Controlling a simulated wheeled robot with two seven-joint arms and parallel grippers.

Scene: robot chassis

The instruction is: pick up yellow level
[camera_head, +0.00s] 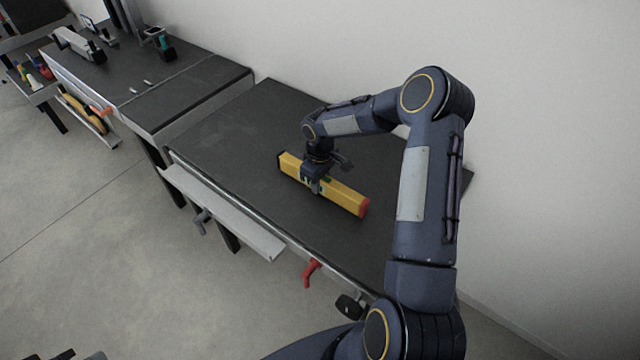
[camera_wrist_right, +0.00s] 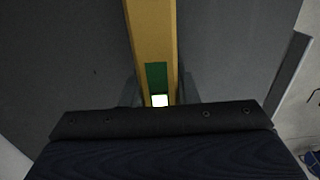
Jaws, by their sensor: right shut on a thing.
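The yellow level (camera_head: 342,196) is a long yellow bar with a red end, on the dark workbench top in the head view. I cannot tell whether it touches the top or is slightly raised. My right gripper (camera_head: 312,188) comes down over its middle and is shut on it. In the right wrist view the level (camera_wrist_right: 151,35) runs up from between the fingers, with a green and a bright patch on it. The gripper body hides its lower part there.
The dark workbench (camera_head: 235,130) is clear around the level. A red clamp handle (camera_head: 311,272) sticks out at its front edge. A second bench (camera_head: 190,92) with tools stands at the left. A white wall (camera_head: 300,40) runs behind.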

